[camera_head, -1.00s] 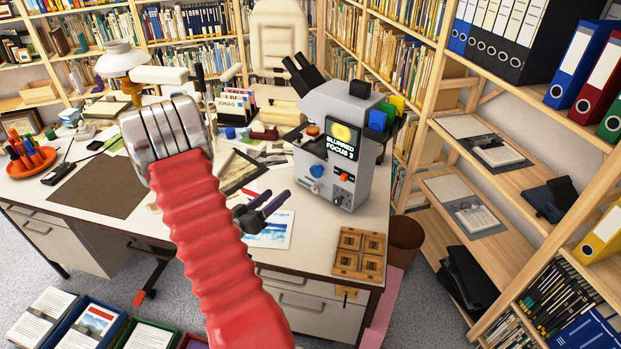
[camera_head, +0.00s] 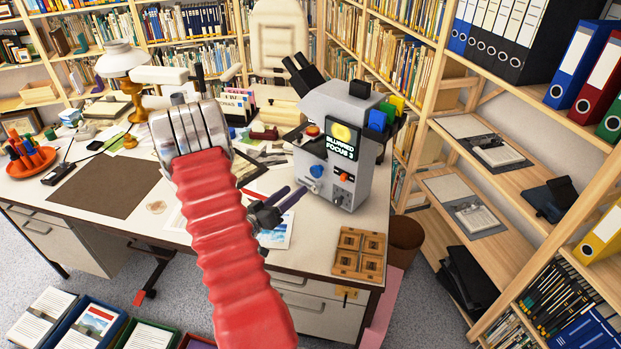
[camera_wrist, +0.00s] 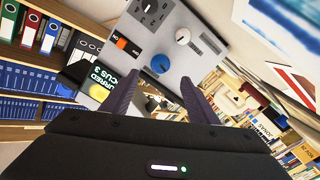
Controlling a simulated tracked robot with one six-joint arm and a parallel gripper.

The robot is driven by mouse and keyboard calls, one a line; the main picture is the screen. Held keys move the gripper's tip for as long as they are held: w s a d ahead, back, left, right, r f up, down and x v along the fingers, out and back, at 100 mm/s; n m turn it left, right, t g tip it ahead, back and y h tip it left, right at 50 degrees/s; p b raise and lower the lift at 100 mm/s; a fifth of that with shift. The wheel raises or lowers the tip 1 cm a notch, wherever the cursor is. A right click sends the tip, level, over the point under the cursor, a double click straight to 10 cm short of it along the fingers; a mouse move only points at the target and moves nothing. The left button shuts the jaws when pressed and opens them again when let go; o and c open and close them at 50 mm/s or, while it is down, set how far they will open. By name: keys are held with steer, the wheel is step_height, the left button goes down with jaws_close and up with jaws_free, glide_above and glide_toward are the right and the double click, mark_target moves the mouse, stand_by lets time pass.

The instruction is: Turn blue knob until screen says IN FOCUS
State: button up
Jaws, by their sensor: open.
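The grey microscope-like device (camera_head: 350,178) stands on the desk's right part, and its screen (camera_head: 342,150) reads "BLURRED FOCUS 3". The blue knob (camera_head: 317,171) is on its front panel below the screen. In the wrist view the device is tilted, and the blue knob (camera_wrist: 160,63) shows ahead, between the finger directions. A grey-white knob (camera_wrist: 182,37) sits beside it. My gripper (camera_head: 295,195) is open and empty, with its dark purple fingers just left of and below the blue knob. In the wrist view the fingers (camera_wrist: 157,92) are apart and do not touch the knob.
The front panel also has an orange switch (camera_wrist: 128,45). A wooden tray (camera_head: 360,254) lies at the desk's front right corner. A print with a blue picture (camera_head: 277,232) lies under my gripper. Shelves with binders (camera_head: 500,40) stand at the right.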

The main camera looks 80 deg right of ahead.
mark_target(315, 174)
steer(key=x, duration=1)
